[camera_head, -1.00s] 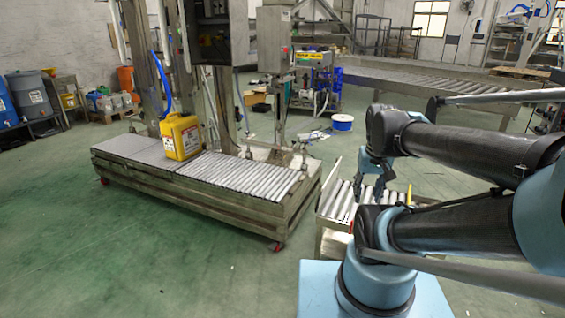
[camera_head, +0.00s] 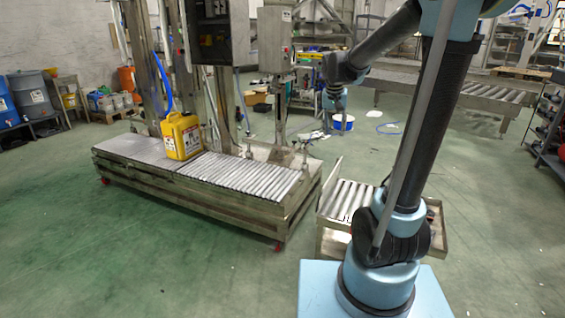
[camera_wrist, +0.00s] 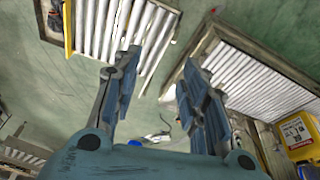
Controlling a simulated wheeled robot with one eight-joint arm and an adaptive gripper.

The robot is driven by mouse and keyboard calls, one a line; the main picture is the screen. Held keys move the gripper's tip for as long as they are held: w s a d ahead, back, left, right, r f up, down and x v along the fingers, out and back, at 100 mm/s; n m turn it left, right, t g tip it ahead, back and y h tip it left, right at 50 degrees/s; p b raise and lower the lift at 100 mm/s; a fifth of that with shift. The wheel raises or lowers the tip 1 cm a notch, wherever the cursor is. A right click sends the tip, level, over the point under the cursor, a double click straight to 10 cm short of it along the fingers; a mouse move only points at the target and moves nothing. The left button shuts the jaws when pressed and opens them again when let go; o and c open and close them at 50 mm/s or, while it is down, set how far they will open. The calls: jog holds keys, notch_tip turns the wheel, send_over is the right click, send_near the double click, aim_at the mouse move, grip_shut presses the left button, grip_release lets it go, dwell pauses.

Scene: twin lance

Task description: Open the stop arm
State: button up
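The small roller table (camera_head: 348,200) stands right of the large roller conveyor. A thin upright bar (camera_head: 331,181) rises at its left edge; this may be the stop arm, but I cannot tell surely.
The large roller conveyor (camera_head: 240,176) carries a yellow jug (camera_head: 182,136); the jug also shows in the wrist view (camera_wrist: 298,130). A steel post with a control box (camera_head: 277,40) stands behind. Another conveyor (camera_head: 490,90) runs at the back right. The green floor at left is clear.

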jog(key=w+a+f, duration=0.1)
jog(key=w+a, duration=0.4)
jog(key=w, duration=0.3)
jog(key=m+t, duration=0.2)
send_over(283, 161)
jog(key=s+a, duration=0.3)
jog(key=s, duration=0.4)
notch_tip(283, 161, down, 16)
jog(key=shift+g+h, duration=0.3)
jog(key=x, duration=1.7)
jog(key=shift+s+d, duration=0.1)
jog(key=shift+d, duration=0.1)
jog(key=shift+c, duration=0.2)
grip_shut()
